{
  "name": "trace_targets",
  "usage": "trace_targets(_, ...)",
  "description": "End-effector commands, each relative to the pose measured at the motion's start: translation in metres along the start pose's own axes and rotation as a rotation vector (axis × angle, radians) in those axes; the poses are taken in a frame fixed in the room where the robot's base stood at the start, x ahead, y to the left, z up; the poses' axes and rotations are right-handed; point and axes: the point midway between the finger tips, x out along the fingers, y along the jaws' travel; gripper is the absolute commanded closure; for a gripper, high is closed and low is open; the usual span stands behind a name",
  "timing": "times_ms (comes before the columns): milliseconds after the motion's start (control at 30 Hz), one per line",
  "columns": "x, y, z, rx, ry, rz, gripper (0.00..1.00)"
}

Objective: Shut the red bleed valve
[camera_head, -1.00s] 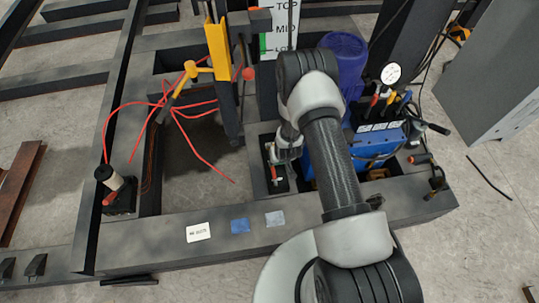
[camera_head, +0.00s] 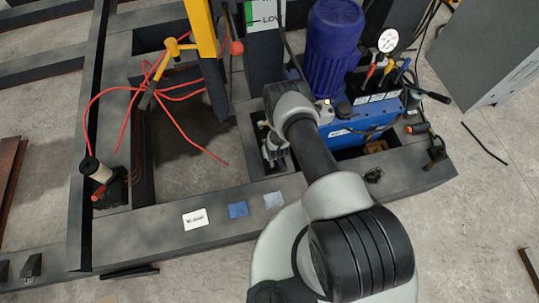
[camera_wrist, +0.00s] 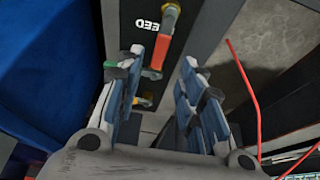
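The bleed valve's red-orange lever (camera_wrist: 160,50) shows in the wrist view, with a brass fitting (camera_wrist: 171,15) at its upper end. It sits on a dark plate marked with partly hidden lettering ending in "EED". My gripper (camera_wrist: 161,62) is open, its two blue-padded fingers on either side of the lever, with visible gaps. I cannot tell how deep the lever sits between them. In the head view my gripper (camera_head: 272,150) points down over the frame beside the blue pump unit (camera_head: 345,135) and hides the lever.
A blue motor (camera_head: 333,48) and a pressure gauge (camera_head: 388,40) stand just right of my arm. Red hoses (camera_head: 190,140) and a yellow post (camera_head: 203,35) are to the left. A white card (camera_head: 194,219) and blue patch (camera_head: 238,210) lie on the front beam.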

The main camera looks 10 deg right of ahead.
Motion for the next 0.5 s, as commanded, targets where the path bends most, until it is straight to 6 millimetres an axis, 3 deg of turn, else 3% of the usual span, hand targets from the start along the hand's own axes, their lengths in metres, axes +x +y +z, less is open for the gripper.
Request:
trace_targets(33, 0.016, 0.000, 0.003, 0.000, 0.001, 0.000, 0.65)
trace_targets(200, 0.045, 0.000, 0.002, 0.000, 0.001, 0.000, 0.65)
trace_targets(500, 0.064, 0.000, 0.000, 0.000, 0.000, 0.000, 0.65)
